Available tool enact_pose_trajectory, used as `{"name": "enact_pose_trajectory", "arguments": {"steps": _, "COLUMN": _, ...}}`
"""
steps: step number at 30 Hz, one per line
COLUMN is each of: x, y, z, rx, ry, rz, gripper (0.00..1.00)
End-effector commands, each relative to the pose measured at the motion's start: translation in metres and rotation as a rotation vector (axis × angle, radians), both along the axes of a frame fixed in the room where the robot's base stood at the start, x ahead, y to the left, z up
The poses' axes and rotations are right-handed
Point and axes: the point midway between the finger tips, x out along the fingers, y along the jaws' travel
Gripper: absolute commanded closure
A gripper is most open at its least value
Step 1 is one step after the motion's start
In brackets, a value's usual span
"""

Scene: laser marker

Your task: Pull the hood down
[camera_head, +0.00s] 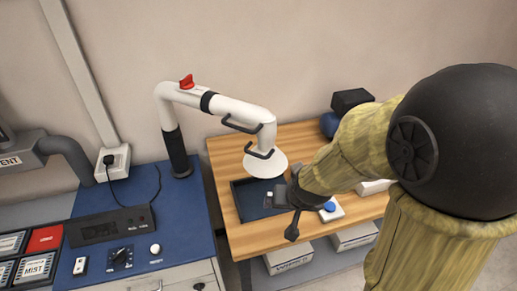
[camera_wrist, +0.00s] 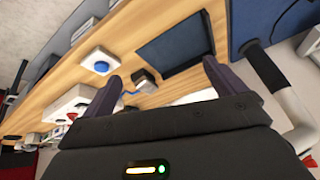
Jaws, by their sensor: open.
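The hood (camera_head: 264,166) is a white cone at the end of a jointed white extraction arm (camera_head: 238,107) with black handles and a red knob. It hangs above a dark blue tray on the wooden bench. My gripper (camera_head: 283,194) is low and to the right of the hood, partly seen from behind my arm. In the wrist view my gripper (camera_wrist: 160,82) has its two fingers wide apart with nothing clasped between them.
A white box with a blue button (camera_head: 329,208) sits beside my gripper. A blue bench (camera_head: 185,228) with a control panel stands left. The wall is behind.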

Motion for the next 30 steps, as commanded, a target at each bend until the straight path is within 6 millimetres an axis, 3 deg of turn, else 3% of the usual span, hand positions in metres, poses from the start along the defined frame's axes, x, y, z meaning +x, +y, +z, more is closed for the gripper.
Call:
{"name": "enact_pose_trajectory", "arguments": {"steps": 1, "x": 0.015, "y": 0.022, "z": 0.002, "rx": 0.02, "ry": -0.053, "rz": -0.009, "gripper": 0.04}}
{"name": "enact_pose_trajectory", "arguments": {"steps": 6, "x": 0.056, "y": 0.074, "z": 0.008, "rx": 0.053, "ry": -0.256, "rz": -0.108, "gripper": 0.04}}
{"name": "enact_pose_trajectory", "arguments": {"steps": 13, "x": 0.073, "y": 0.124, "z": 0.017, "rx": -0.013, "ry": -0.526, "rz": -0.26, "gripper": 0.04}}
{"name": "enact_pose_trajectory", "arguments": {"steps": 17, "x": 0.061, "y": 0.142, "z": 0.026, "rx": -0.104, "ry": -0.683, "rz": -0.34, "gripper": 0.04}}
{"name": "enact_pose_trajectory", "arguments": {"steps": 21, "x": 0.032, "y": 0.156, "z": 0.04, "rx": -0.233, "ry": -0.86, "rz": -0.413, "gripper": 0.04}}
{"name": "enact_pose_trajectory", "arguments": {"steps": 27, "x": -0.009, "y": 0.164, "z": 0.058, "rx": -0.377, "ry": -1.035, "rz": -0.476, "gripper": 0.04}}
{"name": "enact_pose_trajectory", "arguments": {"steps": 30, "x": -0.016, "y": 0.164, "z": 0.062, "rx": -0.402, "ry": -1.063, "rz": -0.488, "gripper": 0.04}}
